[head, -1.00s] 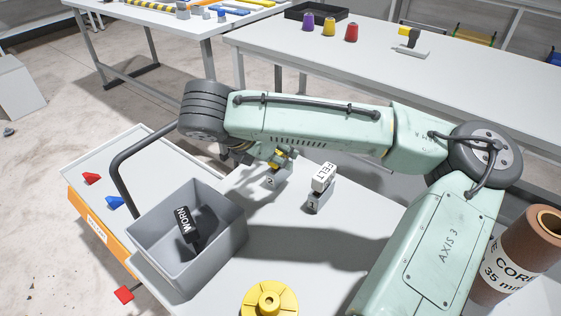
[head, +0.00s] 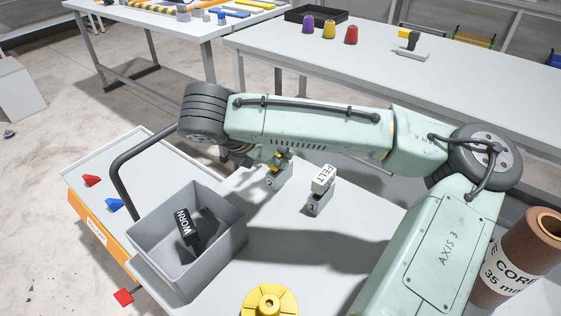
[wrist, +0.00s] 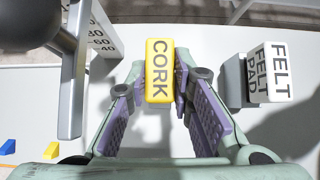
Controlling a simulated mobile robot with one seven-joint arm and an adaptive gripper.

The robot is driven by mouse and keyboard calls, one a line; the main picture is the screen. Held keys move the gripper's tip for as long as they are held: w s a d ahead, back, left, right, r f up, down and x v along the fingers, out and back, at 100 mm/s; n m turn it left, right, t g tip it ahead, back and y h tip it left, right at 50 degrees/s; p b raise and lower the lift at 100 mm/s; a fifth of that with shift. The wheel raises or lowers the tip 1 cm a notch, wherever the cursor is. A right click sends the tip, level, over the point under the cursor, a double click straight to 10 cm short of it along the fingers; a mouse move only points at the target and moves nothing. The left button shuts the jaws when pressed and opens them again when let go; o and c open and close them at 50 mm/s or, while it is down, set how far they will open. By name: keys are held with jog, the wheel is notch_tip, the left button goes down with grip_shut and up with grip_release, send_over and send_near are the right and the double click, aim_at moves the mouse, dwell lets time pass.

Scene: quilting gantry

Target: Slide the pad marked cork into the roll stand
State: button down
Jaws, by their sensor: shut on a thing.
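The pad marked CORK (wrist: 159,70) is a yellow block with dark letters, upright in the middle of the wrist view. My gripper (wrist: 160,88) has its purple-padded fingers on both sides of it and is shut on it. In the head view my gripper (head: 281,160) is mostly hidden under my arm, just above a small grey holder marked 2 (head: 272,183). I cannot tell whether the pad still touches that holder. I cannot make out the roll stand for certain.
A white FELT pad (head: 323,179) sits in grey holder 1 (head: 317,205), close right of my gripper. A grey bin (head: 231,240) holds a black WORN pad (head: 186,226). A yellow disc (head: 270,303) lies in front. A long table (head: 470,75) stands behind.

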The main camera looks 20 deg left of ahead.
jog(key=shift+r, duration=0.15)
jog(key=shift+r+p, duration=2.6)
jog(key=shift+r, duration=0.2)
jog(key=shift+s+f, duration=0.1)
jog(key=shift+f, duration=0.05)
